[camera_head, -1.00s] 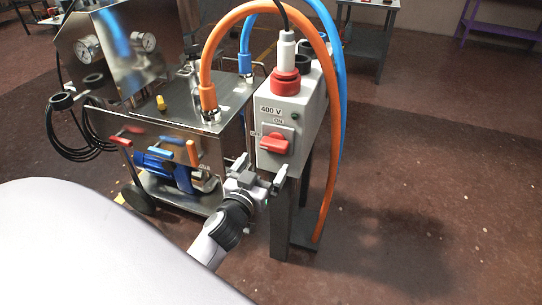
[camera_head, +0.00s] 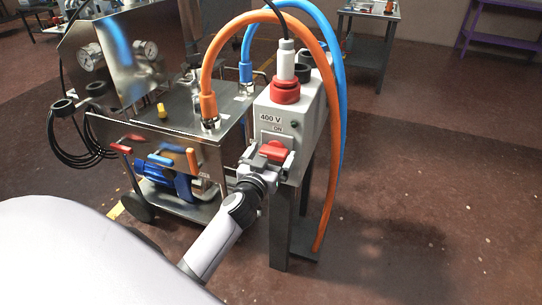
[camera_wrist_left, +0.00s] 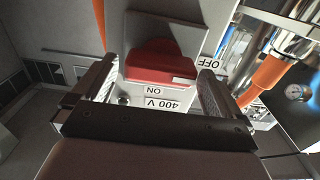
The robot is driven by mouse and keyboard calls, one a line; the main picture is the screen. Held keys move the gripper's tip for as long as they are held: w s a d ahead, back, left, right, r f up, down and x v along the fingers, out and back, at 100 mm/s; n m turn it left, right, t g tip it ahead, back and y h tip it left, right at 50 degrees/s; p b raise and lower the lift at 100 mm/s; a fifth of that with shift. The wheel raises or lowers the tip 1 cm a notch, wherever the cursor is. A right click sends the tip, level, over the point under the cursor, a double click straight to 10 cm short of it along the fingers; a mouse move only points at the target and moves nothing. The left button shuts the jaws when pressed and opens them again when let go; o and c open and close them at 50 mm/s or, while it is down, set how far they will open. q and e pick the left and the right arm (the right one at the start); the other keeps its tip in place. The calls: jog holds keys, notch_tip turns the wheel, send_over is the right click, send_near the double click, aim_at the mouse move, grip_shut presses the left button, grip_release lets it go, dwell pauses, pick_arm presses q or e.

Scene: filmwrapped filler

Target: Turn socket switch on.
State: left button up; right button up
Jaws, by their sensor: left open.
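The red socket switch (camera_head: 273,151) is on the front of the grey 400 V box (camera_head: 312,105). An ON label is above it in the head view. In the left wrist view the red switch handle (camera_wrist_left: 158,64) lies across the picture, and its white-marked end is on the side of the OFF label (camera_wrist_left: 211,64). My left gripper (camera_head: 268,160) is open just in front of the switch. In the left wrist view its two fingers (camera_wrist_left: 153,88) stand on either side of the handle, with gaps showing. Contact cannot be told. My right gripper is not in view.
A red and white plug (camera_head: 285,85) stands on top of the box. Orange (camera_head: 328,180) and blue (camera_head: 343,110) hoses arch around it. A steel machine cart (camera_head: 170,125) stands to the left. The floor at right is clear.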

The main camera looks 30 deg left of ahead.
pick_arm(q)
jog(key=c, duration=0.9)
jog(key=shift+m, duration=0.3)
jog(key=m, duration=0.3)
jog(key=shift+d+m, duration=0.1)
jog(key=shift+m, duration=0.2)
jog(key=m, duration=0.5)
jog(key=shift+d+f+b, duration=0.1)
jog(key=shift+f+b, duration=0.05)
jog(key=shift+b, duration=0.2)
jog(key=m, duration=0.5)
jog(key=shift+f, duration=0.1)
jog(key=shift+d+f+m, duration=0.1)
jog(key=shift+m, duration=1.8)
